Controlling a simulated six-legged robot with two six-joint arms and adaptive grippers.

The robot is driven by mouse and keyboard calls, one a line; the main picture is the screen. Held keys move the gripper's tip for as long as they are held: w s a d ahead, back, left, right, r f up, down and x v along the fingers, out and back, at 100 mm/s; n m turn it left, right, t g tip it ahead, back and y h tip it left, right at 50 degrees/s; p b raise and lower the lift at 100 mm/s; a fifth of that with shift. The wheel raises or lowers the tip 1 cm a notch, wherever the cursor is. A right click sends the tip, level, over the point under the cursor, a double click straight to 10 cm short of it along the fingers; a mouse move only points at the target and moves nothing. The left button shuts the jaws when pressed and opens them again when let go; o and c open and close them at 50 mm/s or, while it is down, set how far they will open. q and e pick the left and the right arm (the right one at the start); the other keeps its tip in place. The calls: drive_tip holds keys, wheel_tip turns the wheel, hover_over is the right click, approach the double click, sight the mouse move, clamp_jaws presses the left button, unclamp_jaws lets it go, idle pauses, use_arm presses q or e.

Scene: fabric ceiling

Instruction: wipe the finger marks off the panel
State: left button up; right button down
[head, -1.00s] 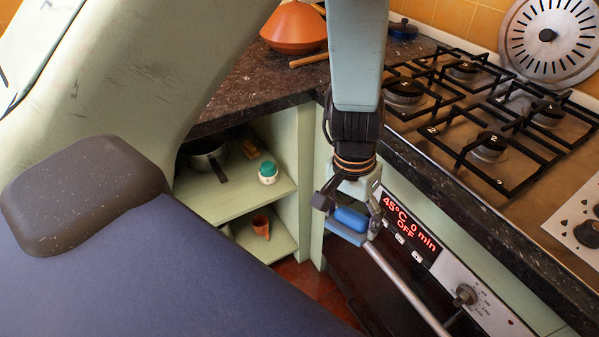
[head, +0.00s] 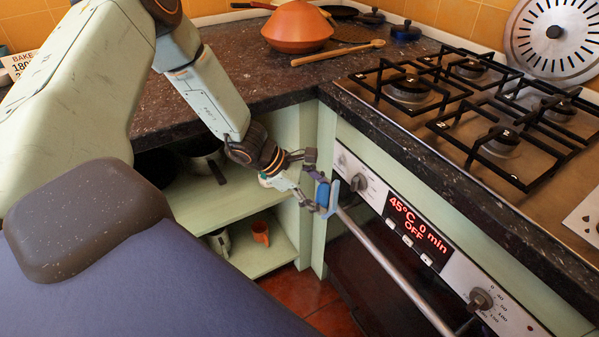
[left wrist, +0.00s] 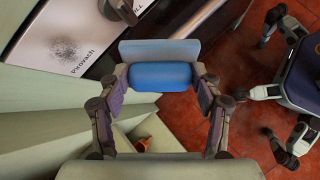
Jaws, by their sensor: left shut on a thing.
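My left gripper (head: 308,188) is shut on the blue handle (left wrist: 160,78) of a wiper. The wiper's flat, paler blue pad (left wrist: 160,50) faces away from the gripper. In the head view the pad (head: 334,194) stands on edge near the left end of the oven's pale control panel (head: 374,197), by the oven handle; I cannot tell whether it touches. In the left wrist view a dark fingerprint-like mark (left wrist: 63,48) shows on the panel above printed lettering. It lies left of the pad, clear of it. My right gripper is not in view.
A knob (head: 357,182) juts from the panel beside the pad. The oven handle (head: 390,268) runs below the panel. Open shelves (head: 225,205) hold an orange cup (head: 261,233) and pots. The dark worktop (head: 255,75) and gas hob (head: 480,110) lie above.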

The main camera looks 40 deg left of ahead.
use_arm(q)
drive_tip(key=w+a+n+t+y, duration=0.2)
drive_tip(key=a+n+t, duration=0.4)
drive_tip(key=a, duration=0.1)
drive_tip(key=w+d+r+n+t+b, duration=0.1)
drive_tip(key=w+b, duration=0.2)
drive_tip(key=w, duration=0.3)
drive_tip(key=shift+d+y+b, duration=0.3)
drive_tip(key=shift+b, duration=0.05)
drive_tip(key=shift+r, duration=0.1)
drive_tip(key=shift+w+d+b, duration=0.25)
drive_tip(key=shift+w+b, duration=0.25)
drive_tip(key=shift+w, duration=0.05)
idle(0.6)
drive_tip(key=shift+d, duration=0.1)
drive_tip(key=shift+s+d, duration=0.45)
drive_tip(key=shift+d, duration=0.4)
drive_tip(key=shift+s+d, duration=0.4)
drive_tip(key=shift+d, duration=0.45)
drive_tip(key=shift+w, duration=0.15)
